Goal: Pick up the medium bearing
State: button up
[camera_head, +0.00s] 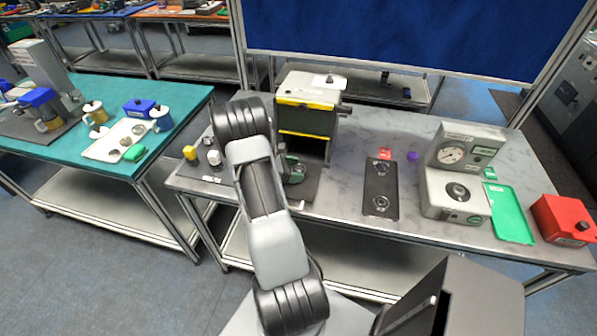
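I cannot tell for sure which part is the medium bearing. A black plate (381,172) on the grey marbled table holds two ring-shaped parts, an upper ring (382,172) and a lower ring (381,201). A round metal part (457,191) sits on the gauge machine (463,158). Small cylindrical parts, one yellow (190,153) and one pale metal (214,158), stand on a dark mat at the table's left end. My arm rises through the middle of the view. My gripper cannot be made out; the arm hides the space behind it.
A grey and yellow press (307,110) stands behind my arm. A green tray (509,213) and a red box (563,220) are at the right. A purple ball (412,156) lies near the black plate. A teal table (180,105) with other parts stands left.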

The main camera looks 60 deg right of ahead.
jog(key=c, duration=0.8)
jog(key=shift+r, duration=0.1)
